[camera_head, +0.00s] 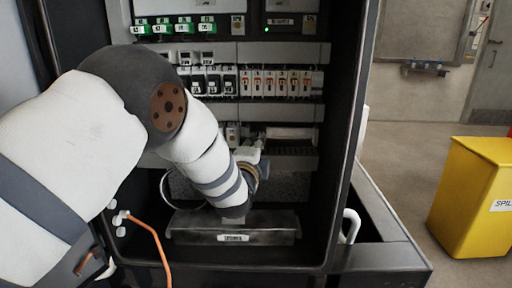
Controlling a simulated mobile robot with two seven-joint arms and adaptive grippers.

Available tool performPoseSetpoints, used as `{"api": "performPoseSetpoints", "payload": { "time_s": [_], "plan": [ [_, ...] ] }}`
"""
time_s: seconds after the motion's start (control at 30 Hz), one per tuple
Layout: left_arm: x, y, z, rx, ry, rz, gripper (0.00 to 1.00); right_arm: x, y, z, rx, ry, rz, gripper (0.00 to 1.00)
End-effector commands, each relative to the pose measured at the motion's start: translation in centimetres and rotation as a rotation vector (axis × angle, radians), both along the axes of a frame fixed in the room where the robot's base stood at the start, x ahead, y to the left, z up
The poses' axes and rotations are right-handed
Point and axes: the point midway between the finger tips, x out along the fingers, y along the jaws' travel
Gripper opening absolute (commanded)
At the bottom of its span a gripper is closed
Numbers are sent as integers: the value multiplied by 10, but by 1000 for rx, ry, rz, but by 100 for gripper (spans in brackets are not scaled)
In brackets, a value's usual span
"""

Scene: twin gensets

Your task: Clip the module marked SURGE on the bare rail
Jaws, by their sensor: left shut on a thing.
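My left arm reaches from the left into the open cabinet. My left gripper (251,158) is mostly hidden by my own wrist, in front of the lower rail area. It is shut on a small pale module (247,152), of which only a little shows; no marking on it can be read, so I cannot tell whether it is the SURGE one. Behind it, a lower row (290,133) shows a pale strip, perhaps the bare rail, with a small module (232,134) at its left. I cannot tell whether the held piece touches the rail. My right gripper is not in view.
Rows of black breakers (212,82) and white breakers with orange marks (288,83) fill the rail above. Green terminals (180,27) sit at the top. A labelled metal tray (270,222) lies at the cabinet bottom. A yellow bin (470,195) stands on the floor at right.

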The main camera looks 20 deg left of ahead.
Motion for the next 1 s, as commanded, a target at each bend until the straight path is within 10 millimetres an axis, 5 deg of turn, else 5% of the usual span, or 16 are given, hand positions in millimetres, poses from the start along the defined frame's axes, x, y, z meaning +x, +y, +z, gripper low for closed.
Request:
{"api": "performPoseSetpoints", "payload": {
  "time_s": [1.0],
  "plan": [
    [7, 2, 1, 0, -2, 0, 0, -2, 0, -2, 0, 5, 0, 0]
  ]
}}
